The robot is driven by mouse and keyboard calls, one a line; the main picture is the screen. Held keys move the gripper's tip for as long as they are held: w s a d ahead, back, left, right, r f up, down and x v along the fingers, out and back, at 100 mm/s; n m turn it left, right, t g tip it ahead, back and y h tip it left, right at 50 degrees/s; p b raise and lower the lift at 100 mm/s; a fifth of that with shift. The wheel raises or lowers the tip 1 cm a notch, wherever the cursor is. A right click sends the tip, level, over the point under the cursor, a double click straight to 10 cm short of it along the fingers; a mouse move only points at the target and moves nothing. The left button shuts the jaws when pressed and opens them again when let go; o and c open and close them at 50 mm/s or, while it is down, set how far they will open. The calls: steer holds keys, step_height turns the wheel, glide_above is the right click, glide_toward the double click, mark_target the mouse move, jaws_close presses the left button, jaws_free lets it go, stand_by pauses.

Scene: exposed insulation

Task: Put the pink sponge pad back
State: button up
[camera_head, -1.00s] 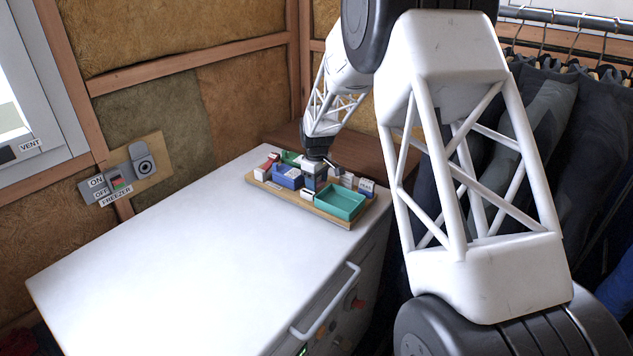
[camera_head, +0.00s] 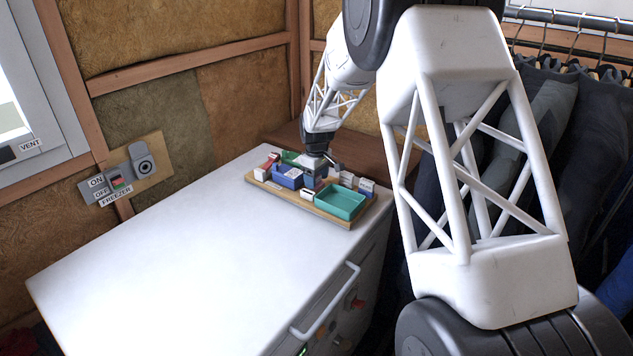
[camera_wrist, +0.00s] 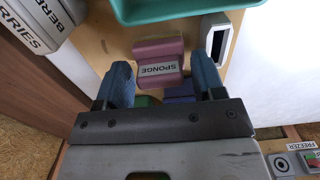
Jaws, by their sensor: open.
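The pink sponge pad (camera_wrist: 155,48) shows in the wrist view, with a label (camera_wrist: 157,68) reading "SPONGE" at its near side. My gripper (camera_wrist: 159,64) is open, with one blue finger to the left of the pink piece and one to the right. Gaps show on both sides, so the fingers look apart from it. Whether the pink piece rests flat on the board or in a holder cannot be told. In the head view my gripper (camera_head: 314,176) is over the organizer board (camera_head: 283,196), and the sponge is mostly hidden there.
A teal tray (camera_head: 341,202) stands at the board's near right. A blue box (camera_head: 287,177) and a green box (camera_head: 289,157) are to the left. A white box lettered "BERRIES" (camera_wrist: 30,22) is close in the wrist view.

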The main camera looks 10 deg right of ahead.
mark_target(317, 177)
step_height(317, 177, up, 11)
steer(key=shift+f, duration=0.2)
stand_by(0.3)
stand_by(0.4)
steer(key=s+d+r+m, duration=0.1)
steer(key=s+r, duration=0.3)
steer(key=s, duration=0.5)
steer(key=s+d+r+m+t, duration=0.15)
steer(key=s+r, duration=0.25)
steer(key=s, duration=0.4)
steer(key=s+r+m, duration=0.2)
steer(key=s+r, duration=0.3)
steer(key=s, duration=0.4)
steer(key=s+f+m, duration=0.1)
steer(key=s+m, duration=0.1)
steer(key=s, duration=1.2)
steer(key=s+d+f+m+t, duration=0.1)
steer(key=s+f+m, duration=0.1)
steer(key=s, duration=1.2)
steer(key=shift+s+f+m, duration=0.2)
steer(key=shift+m, duration=0.15)
